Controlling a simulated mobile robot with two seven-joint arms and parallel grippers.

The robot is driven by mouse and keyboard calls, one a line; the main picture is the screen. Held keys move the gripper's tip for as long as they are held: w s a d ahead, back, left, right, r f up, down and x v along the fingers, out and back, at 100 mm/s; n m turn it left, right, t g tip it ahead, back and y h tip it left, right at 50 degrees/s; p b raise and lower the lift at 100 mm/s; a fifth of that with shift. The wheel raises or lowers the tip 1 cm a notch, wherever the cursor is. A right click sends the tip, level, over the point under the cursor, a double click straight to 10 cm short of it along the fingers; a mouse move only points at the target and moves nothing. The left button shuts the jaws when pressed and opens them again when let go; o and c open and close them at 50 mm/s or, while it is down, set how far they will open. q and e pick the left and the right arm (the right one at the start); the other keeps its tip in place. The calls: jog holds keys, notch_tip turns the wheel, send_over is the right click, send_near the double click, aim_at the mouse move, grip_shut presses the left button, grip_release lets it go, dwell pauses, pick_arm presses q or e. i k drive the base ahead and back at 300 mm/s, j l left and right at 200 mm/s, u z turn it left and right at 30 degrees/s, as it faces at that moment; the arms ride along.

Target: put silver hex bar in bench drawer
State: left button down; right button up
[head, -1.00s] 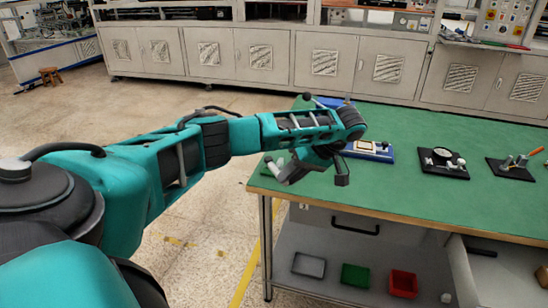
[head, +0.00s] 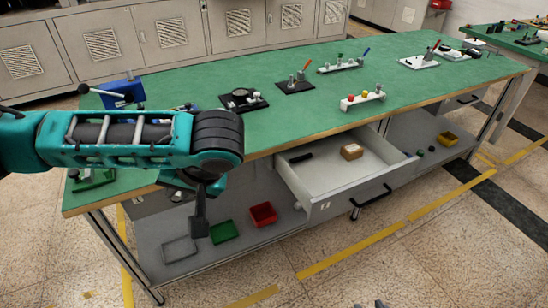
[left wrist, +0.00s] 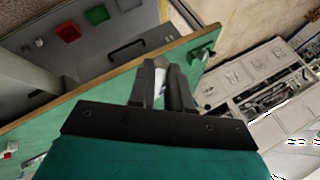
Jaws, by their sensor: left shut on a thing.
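My left gripper (head: 199,222) hangs down in front of the near left part of the green bench in the head view. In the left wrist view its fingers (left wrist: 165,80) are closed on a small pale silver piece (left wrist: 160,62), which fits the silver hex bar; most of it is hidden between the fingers. The bench drawer (head: 334,191) is pulled open to the right of the gripper, apart from it. A brown block (head: 352,151) and a dark bar-like thing (head: 301,157) lie inside, with bare floor around them. Two small tips at the bottom edge may be my right gripper (head: 369,304).
The green bench top (head: 300,110) holds several fixtures, including a dial gauge block (head: 242,99) and a white rack (head: 362,100). A red tray (head: 263,214) and a green tray (head: 224,231) sit on the lower shelf (head: 170,232). The floor before the drawer is clear.

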aim_at(330, 179)
jog(key=z, duration=2.25)
jog(key=k+j+z, duration=0.2)
jog(key=k+j, duration=0.8)
jog(key=j, duration=0.15)
